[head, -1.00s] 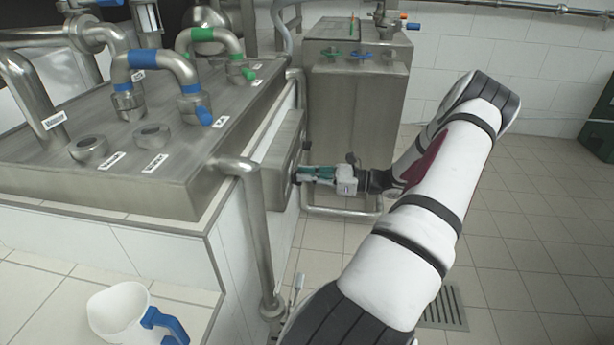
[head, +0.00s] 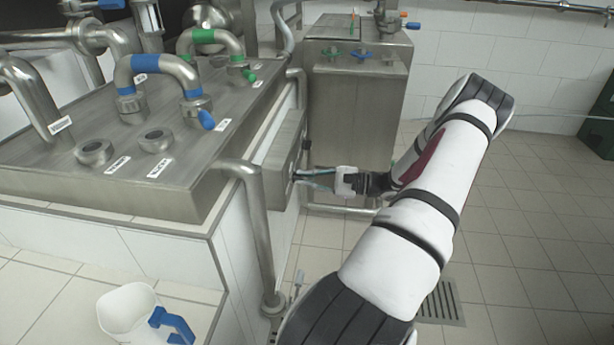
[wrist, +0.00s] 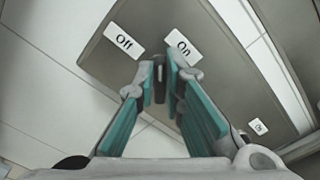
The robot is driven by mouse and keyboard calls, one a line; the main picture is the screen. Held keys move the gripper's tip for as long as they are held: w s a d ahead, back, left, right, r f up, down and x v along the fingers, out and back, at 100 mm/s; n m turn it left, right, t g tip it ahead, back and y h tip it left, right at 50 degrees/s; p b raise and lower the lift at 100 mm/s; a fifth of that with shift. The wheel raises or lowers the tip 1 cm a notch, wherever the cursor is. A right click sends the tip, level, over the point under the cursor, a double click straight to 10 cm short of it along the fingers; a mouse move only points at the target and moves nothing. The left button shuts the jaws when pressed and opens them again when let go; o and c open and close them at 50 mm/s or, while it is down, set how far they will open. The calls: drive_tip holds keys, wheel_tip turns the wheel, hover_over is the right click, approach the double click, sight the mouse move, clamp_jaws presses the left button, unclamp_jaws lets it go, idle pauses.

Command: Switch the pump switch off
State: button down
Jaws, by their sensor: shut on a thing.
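The switch box (head: 288,158) is a grey metal box on the side of the tiled counter. In the wrist view its face (wrist: 110,68) carries an "Off" label (wrist: 124,41) on the left and an "On" label (wrist: 183,46) on the right. The pump switch (wrist: 159,72) shows as a dark knob between my fingertips, below and between the two labels. My gripper (head: 297,178) reaches the box face from the right; in the wrist view its teal fingers (wrist: 160,75) are closed around the knob. The knob's exact angle is partly hidden by the fingertips.
A steel pipe rail (head: 258,225) stands just in front of the box. A white jug with a blue handle (head: 130,312) sits at the lower left. A steel cabinet (head: 355,105) stands behind my gripper. Tiled floor (head: 520,230) is open on the right.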

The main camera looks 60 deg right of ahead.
drive_tip(key=n, duration=0.4)
drive_tip(key=shift+s+a+f, duration=0.1)
drive_tip(key=shift+a+f, duration=0.05)
drive_tip(key=shift+f, duration=0.15)
drive_tip(key=n, duration=0.5)
drive_tip(key=shift+f+b, duration=0.2)
drive_tip(key=shift+b, duration=0.15)
drive_tip(key=c, duration=1.7)
unclamp_jaws()
drive_tip(key=v, duration=1.2)
drive_tip(key=shift+a, duration=0.1)
